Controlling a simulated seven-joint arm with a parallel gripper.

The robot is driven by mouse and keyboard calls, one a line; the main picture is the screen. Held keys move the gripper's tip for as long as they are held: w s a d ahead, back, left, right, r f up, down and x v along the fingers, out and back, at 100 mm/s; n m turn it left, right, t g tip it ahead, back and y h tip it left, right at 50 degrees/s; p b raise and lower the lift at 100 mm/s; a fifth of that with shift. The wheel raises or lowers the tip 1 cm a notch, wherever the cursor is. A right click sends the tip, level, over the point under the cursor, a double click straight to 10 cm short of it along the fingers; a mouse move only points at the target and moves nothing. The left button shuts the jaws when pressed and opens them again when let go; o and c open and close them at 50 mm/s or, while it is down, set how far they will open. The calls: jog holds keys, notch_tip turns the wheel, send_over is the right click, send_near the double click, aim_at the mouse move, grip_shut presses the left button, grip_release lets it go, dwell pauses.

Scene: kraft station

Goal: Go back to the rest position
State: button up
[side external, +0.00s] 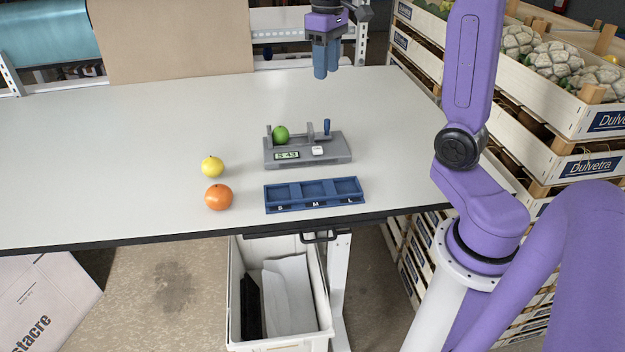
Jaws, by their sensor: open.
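My gripper (325,60) hangs above the back right part of the table, fingers pointing down. It is open, and nothing shows between its fingers. A green round fruit (281,134) rests on the grey measuring device (330,152), at its left end. The device has a small display that seems to read 5.43 and a blue-handled part at its right. The gripper is behind and well above it, apart from it.
A yellow fruit (212,166) and an orange fruit (218,197) lie left of the device. An empty blue three-compartment tray (315,207) sits near the front edge. Crates of cauliflower (560,65) stand at the right. The table's left side (100,165) is clear.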

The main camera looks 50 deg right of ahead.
jog(key=s+a+f+n, duration=0.3)
jog(key=s+a, duration=0.2)
jog(key=a, duration=0.2)
jog(key=s+a+f+n, duration=0.3)
jog(key=s+a, duration=0.3)
jog(key=a, duration=0.1)
jog(key=s+a+f+n, duration=0.1)
jog(key=s+f+n, duration=0.1)
jog(key=s, duration=0.5)
jog(key=s+a+f+n, duration=0.1)
jog(key=s+f+n, duration=0.2)
jog(key=s, duration=0.4)
jog(key=shift+f+n, duration=0.35)
jog(key=shift+n, duration=0.05)
